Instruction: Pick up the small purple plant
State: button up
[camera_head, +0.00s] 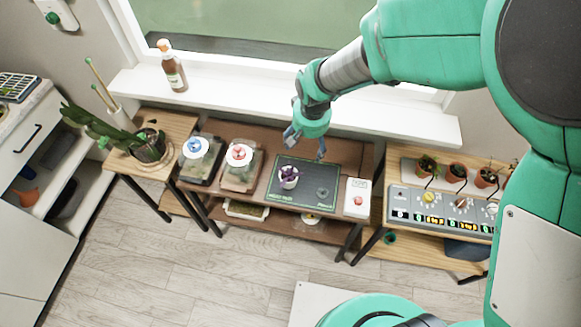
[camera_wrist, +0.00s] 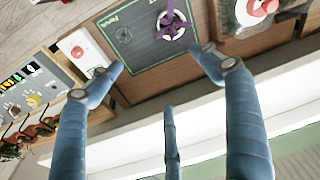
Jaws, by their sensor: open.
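The small purple plant (camera_head: 289,177) stands in a pale pot on a dark green mat (camera_head: 335,172) on the middle table. It also shows in the wrist view (camera_wrist: 171,24), near the top, beyond the fingertips and apart from them. My gripper (camera_head: 307,143) is open and empty above the back edge of the mat, behind the plant. In the wrist view my gripper's (camera_wrist: 163,72) blue fingers are spread wide, with a third finger between them at the bottom.
A small white box with a red button (camera_head: 357,198) stands right of the mat. Two white-lidded devices, one blue-topped (camera_head: 195,147) and one red-topped (camera_head: 239,154), stand left of it. A brown bottle (camera_head: 172,68) is on the windowsill (camera_head: 235,96). Potted plants (camera_head: 456,171) and a control panel (camera_head: 440,203) are at right.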

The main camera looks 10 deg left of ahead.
jog(key=s+a+f, duration=0.1)
jog(key=a+f, duration=0.5)
jog(key=f, duration=0.3)
jog(key=shift+f+n+g, duration=0.2)
jog(key=shift+n+g, duration=0.1)
jog(key=shift+n, duration=0.1)
jog(key=b, duration=0.2)
send_over(289, 176)
jog(key=s, duration=0.1)
jog(key=shift+s+a+f, duration=0.1)
jog(key=shift+f, duration=4.15)
jog(key=shift+w+f+b, duration=0.25)
jog(key=shift+f, duration=1.05)
jog(key=shift+w+f+b, duration=0.25)
jog(key=shift+f, duration=1.05)
